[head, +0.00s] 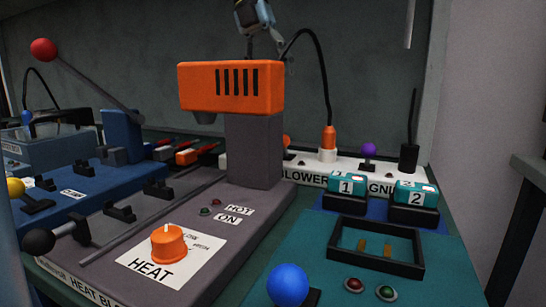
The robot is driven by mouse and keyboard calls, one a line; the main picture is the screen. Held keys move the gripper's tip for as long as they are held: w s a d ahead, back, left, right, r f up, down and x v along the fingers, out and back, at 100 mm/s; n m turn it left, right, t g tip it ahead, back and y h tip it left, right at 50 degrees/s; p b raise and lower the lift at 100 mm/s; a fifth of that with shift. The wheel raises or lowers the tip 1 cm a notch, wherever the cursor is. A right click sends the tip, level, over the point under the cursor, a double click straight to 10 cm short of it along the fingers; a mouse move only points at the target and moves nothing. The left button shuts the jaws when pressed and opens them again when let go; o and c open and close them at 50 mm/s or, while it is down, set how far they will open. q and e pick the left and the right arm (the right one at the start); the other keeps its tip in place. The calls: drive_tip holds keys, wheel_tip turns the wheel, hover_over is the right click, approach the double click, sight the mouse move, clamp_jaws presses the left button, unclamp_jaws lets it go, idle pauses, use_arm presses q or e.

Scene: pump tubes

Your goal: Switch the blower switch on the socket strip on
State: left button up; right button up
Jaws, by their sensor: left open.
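The white socket strip (345,168) stands at the back, labelled BLOWER on its left part; the label to its right is partly hidden. An orange plug (328,138) with a black cable is upright in it. A switch with an orange knob (287,141) shows just right of the heat blower's column, which partly hides it; its tilt is unclear. A purple-knobbed switch (368,150) is farther right. My left gripper (266,44) is open at the top, behind and above the orange blower head, which hides part of it. My right gripper is out of view.
The heat blower (253,148), with its orange head and HEAT dial (168,244), blocks the strip's left part. Blocks 1 (346,185) and 2 (415,193) stand in front of the strip. A black plug (409,157) is at its right end. A red-knobbed lever (43,49) rises at left.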

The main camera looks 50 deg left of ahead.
use_arm(q)
drive_tip(key=shift+g, duration=0.3)
drive_tip(key=b+x, duration=0.2)
drive_tip(key=x, duration=0.3)
drive_tip(key=a+b+x, duration=0.1)
drive_tip(key=b+x, duration=0.1)
drive_tip(key=x, duration=0.3)
drive_tip(key=a+b+x, duration=0.1)
drive_tip(key=b+x, duration=0.1)
drive_tip(key=x, duration=0.3)
drive_tip(key=shift+f, duration=0.35)
drive_tip(key=shift+d+f, duration=0.15)
drive_tip(key=shift+f, duration=0.05)
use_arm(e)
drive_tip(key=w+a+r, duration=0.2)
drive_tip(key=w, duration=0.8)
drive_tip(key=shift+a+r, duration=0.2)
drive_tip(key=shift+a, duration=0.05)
use_arm(q)
clamp_jaws()
